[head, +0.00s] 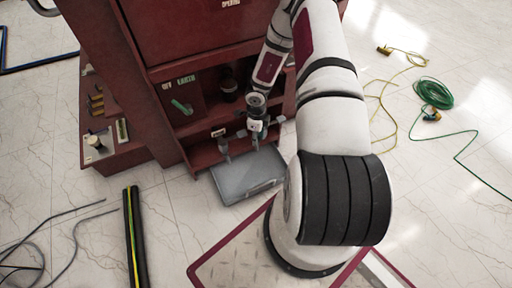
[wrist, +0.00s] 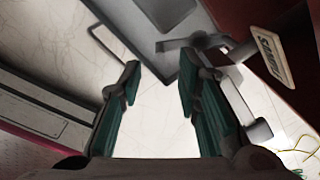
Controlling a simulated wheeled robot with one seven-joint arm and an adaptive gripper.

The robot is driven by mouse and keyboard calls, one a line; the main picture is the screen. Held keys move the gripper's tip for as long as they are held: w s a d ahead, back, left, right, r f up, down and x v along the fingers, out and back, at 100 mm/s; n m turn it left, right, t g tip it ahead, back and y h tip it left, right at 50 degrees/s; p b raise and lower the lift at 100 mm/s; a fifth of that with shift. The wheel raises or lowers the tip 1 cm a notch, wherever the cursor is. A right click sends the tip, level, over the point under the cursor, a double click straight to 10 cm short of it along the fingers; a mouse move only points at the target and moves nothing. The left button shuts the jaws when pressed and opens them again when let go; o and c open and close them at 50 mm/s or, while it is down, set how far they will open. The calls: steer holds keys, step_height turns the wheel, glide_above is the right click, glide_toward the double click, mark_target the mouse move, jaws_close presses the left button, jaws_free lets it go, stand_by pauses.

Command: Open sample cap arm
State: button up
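A grey metal lever arm (wrist: 188,43) shows in the wrist view, just beyond the right fingertip. It joins a fitting beside a lettered tag (wrist: 273,55) at the cabinet wall; its lettering is hard to read. I take the lever to be the sample cap arm. My gripper (wrist: 157,84) is open, with a gap between its teal-padded fingers and nothing between them. Whether the right finger touches the lever cannot be told. In the head view my arm reaches down to the red cabinet's lower shelf, and the lever is too small to make out clearly.
A grey tray (head: 242,187) lies on the floor below the red cabinet (head: 185,28). A black pipe with a yellow-green stripe (head: 135,235) lies at lower left. Green cable (head: 433,94) and yellow cable lie on the right. The marble floor between is mostly clear.

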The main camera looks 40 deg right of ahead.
step_height(320, 180, down, 7)
steer(key=shift+r+b, duration=0.2)
steer(key=shift+b, duration=1)
jaws_close()
